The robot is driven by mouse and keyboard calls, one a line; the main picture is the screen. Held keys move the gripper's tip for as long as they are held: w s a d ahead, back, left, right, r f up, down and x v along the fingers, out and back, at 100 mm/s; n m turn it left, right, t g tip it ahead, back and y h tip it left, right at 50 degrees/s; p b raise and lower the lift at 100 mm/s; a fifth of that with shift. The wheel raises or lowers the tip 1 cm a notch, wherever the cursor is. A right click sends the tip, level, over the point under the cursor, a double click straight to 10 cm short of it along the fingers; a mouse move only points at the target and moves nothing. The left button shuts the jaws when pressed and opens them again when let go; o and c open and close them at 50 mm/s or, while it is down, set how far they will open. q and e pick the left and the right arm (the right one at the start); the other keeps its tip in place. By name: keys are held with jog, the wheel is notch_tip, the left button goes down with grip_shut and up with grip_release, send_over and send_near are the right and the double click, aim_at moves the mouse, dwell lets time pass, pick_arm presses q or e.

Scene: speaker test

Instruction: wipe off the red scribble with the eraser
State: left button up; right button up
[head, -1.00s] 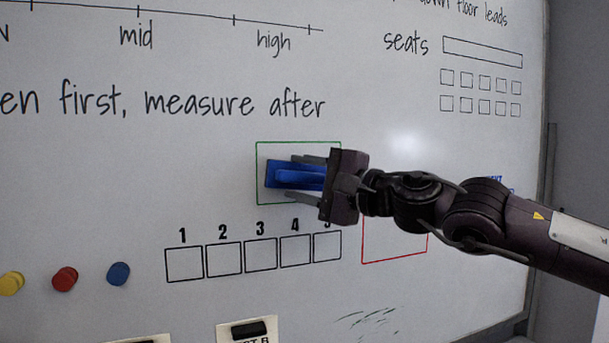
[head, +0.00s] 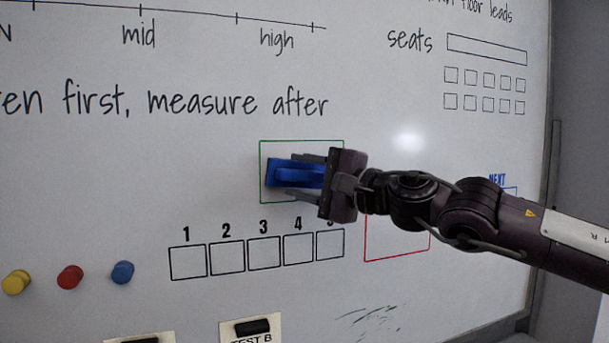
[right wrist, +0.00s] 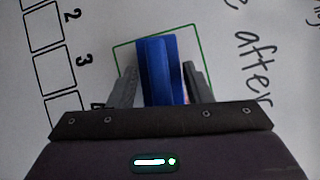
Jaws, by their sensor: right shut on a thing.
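The blue eraser (head: 287,174) is at the whiteboard, inside the green outlined box (head: 261,190). My right gripper (head: 308,175) is shut on it, with a grey finger on each side. In the right wrist view the eraser (right wrist: 158,72) stands between the fingers, over the green outline. I cannot make out a red scribble; the eraser and gripper cover much of the green box. My left gripper is not in view.
A red outlined box (head: 398,259) lies below my right arm. Numbered squares (head: 263,253) run below the green box. Yellow, red (head: 69,277) and blue round magnets sit at lower left. Dark green strokes (head: 368,320) and a label with a black piece (head: 252,327) are at the bottom.

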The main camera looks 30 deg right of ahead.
aim_at(323, 172)
jog(key=shift+w+d, duration=0.1)
jog(key=shift+w, duration=0.25)
jog(key=shift+s+d+f+b, duration=0.1)
jog(key=shift+s+d+b, duration=0.05)
jog(key=shift+d+b, duration=0.35)
jog(key=shift+s+d+f+b, duration=0.15)
jog(key=shift+d+b, duration=0.2)
jog(key=shift+b, duration=0.2)
jog(key=shift+s+d+r+b, duration=0.1)
jog(key=shift+s+d+b, duration=0.1)
jog(key=shift+d+b, duration=0.45)
jog(key=shift+s+d+r, duration=0.1)
jog(key=shift+d+r, duration=0.05)
jog(key=shift+d, duration=0.15)
jog(key=shift+s+d+b, duration=0.15)
jog(key=shift+d+b, duration=0.4)
jog(key=shift+d, duration=0.4)
jog(key=shift+s+d+b, duration=0.1)
jog(key=shift+d+b, duration=0.45)
jog(key=shift+d, duration=0.35)
jog(key=shift+w+a+p, duration=0.2)
jog(key=shift+w+a, duration=0.1)
jog(key=shift+a, duration=0.95)
jog(key=shift+w+a+p, duration=0.15)
jog(key=shift+w+a, duration=0.15)
jog(key=shift+a, duration=0.9)
jog(key=shift+w+a+p, duration=0.2)
jog(key=shift+w+a, duration=0.1)
jog(key=shift+a, duration=0.95)
